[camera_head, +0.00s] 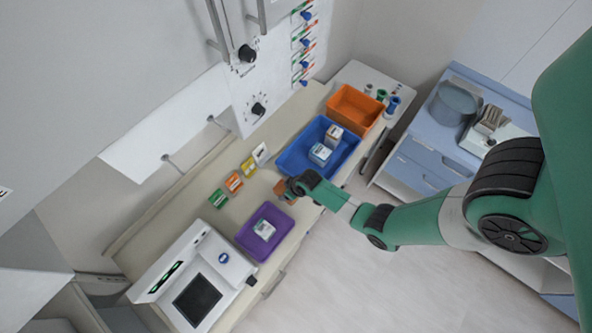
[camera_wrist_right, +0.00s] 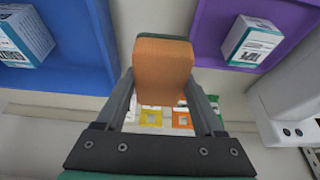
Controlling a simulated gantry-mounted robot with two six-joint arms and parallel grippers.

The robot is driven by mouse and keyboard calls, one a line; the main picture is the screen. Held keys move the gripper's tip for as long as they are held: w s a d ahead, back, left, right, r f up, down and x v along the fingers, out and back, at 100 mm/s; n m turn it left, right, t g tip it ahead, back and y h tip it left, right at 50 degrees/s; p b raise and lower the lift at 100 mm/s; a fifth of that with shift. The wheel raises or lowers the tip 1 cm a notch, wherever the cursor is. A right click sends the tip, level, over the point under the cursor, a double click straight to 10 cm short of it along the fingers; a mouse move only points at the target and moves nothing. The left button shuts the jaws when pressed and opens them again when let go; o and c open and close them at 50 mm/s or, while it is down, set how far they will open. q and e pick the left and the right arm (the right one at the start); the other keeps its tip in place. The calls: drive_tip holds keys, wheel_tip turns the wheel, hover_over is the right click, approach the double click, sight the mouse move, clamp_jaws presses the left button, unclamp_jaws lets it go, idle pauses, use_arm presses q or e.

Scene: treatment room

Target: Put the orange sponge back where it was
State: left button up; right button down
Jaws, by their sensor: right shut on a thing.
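The orange sponge (camera_wrist_right: 163,62) is held between the two fingers of my right gripper (camera_wrist_right: 165,90) in the right wrist view. In the head view my right gripper (camera_head: 284,188) is over the front part of the counter, between the blue tray and the purple tray, with the sponge (camera_head: 279,188) at its tip. I cannot tell whether the sponge touches the counter. My left gripper is in neither view.
The blue tray (camera_head: 290,163) holds two boxes, and the purple tray (camera_head: 247,241) holds one. An orange bin (camera_head: 355,103) stands beyond the blue tray. Coloured cards (camera_head: 234,182) lie behind the gripper.

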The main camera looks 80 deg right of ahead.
drive_tip(key=shift+s+a+f+b, duration=0.1)
drive_tip(key=shift+s+f+b, duration=0.5)
drive_tip(key=shift+s+f, duration=0.45)
drive_tip(key=shift+s+a+f, duration=0.1)
drive_tip(key=shift+s, duration=0.1)
wheel_tip(320, 180, down, 4)
drive_tip(key=b, duration=0.3)
drive_tip(key=shift+b, duration=0.4)
drive_tip(key=shift+f, duration=0.25)
drive_tip(key=shift+f+b, duration=0.6)
drive_tip(key=shift+f, duration=1.05)
